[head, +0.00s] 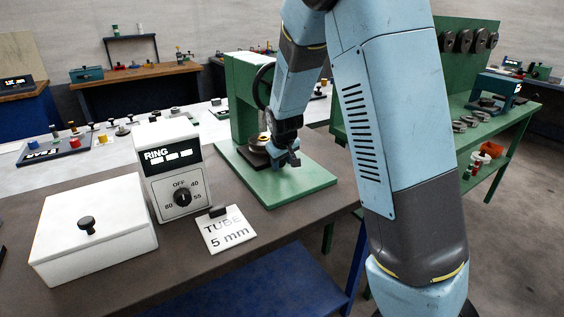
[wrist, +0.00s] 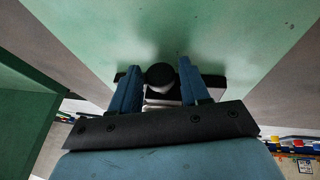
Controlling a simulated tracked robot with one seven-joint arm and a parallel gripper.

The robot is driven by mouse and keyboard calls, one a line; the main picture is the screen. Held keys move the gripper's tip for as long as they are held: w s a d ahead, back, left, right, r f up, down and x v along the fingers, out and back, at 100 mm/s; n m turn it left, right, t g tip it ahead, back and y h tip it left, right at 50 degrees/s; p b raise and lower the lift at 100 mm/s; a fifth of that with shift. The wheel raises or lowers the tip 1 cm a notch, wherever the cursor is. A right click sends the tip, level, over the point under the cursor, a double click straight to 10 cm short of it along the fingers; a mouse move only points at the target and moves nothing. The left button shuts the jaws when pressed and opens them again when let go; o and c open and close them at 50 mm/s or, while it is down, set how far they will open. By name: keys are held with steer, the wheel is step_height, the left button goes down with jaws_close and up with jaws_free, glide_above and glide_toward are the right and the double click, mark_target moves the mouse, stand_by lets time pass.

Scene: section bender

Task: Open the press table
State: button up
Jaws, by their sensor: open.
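The green press (head: 243,100) stands on a flat green base plate (head: 300,182) on the bench, with a dark handwheel on its column. A round metal part (head: 258,144) with a brass-coloured middle sits in front of the column; I take it for the press table, partly hidden by my gripper. My gripper (head: 291,160) is low over the base plate, beside this part. In the wrist view my gripper (wrist: 157,66) is open, its two blue fingers on either side of a round black knob (wrist: 160,76). I cannot tell whether the fingers touch it.
A white box (head: 92,240) with a black knob, a RING dial unit (head: 176,170) and a TUBE 5 mm card (head: 227,231) stand left of the press. A green bench (head: 500,122) with tools is at the right. My arm covers the middle right.

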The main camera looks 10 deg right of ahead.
jaws_close()
stand_by(0.4)
steer(key=shift+s, duration=0.15)
